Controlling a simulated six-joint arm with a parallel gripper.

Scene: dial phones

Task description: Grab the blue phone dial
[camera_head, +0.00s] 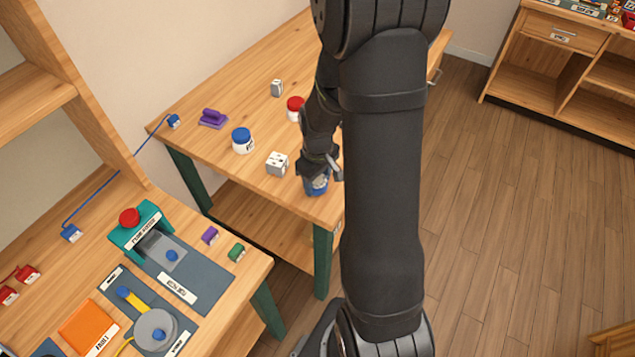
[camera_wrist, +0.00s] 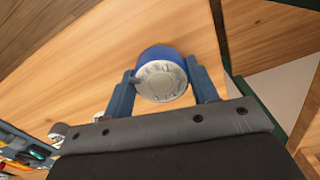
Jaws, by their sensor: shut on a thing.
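The blue phone dial (camera_wrist: 161,81) is a short blue cylinder with a round pale-grey dial face in the wrist view. It sits between the two blue fingers of my gripper (camera_wrist: 160,68), which is shut on it. In the head view, my gripper (camera_head: 319,172) is at the near right corner of the far wooden table, with the blue dial (camera_head: 317,187) just under it. My arm covers part of the table behind it. I cannot tell whether the dial touches the tabletop.
On the far table (camera_head: 215,108) are a white cube (camera_head: 277,163), a blue-lidded jar (camera_head: 242,140), a red-lidded jar (camera_head: 296,108), a small grey block (camera_head: 277,88) and a purple item (camera_head: 213,118). The near table holds a teal red-button device (camera_head: 134,226) and an orange tray (camera_head: 89,327).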

